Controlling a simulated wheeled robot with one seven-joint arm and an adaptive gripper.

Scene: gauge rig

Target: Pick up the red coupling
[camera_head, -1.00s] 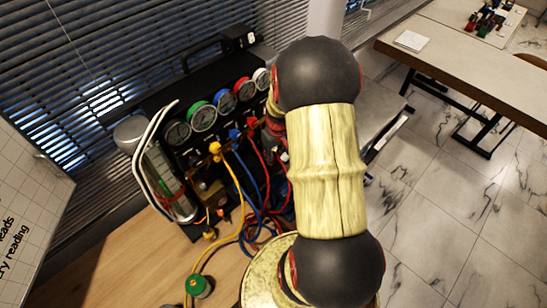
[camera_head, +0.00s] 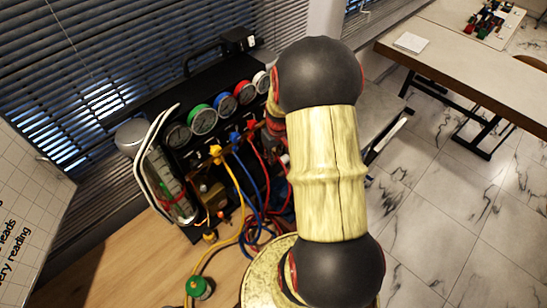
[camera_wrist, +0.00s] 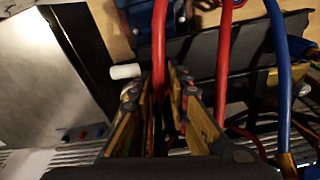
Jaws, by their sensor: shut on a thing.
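My gripper (camera_wrist: 160,95) shows in the wrist view with a yellow-padded finger on each side of a red hose (camera_wrist: 158,40). It is shut on the hose's end, where the red coupling sits; the fingers mostly hide the coupling. In the head view, my arm hides most of the gripper, which is at the right end of the gauge rig (camera_head: 180,92). A red fitting (camera_head: 251,124) with a red hose (camera_head: 262,160) shows there, just left of my arm.
Yellow (camera_head: 232,180) and blue (camera_head: 247,170) hoses hang in front of the rig. Several gauges line its top. A green-topped part (camera_head: 200,287) lies on the wooden bench (camera_head: 110,262). A second table (camera_head: 455,55) stands at the right, with open tiled floor before it.

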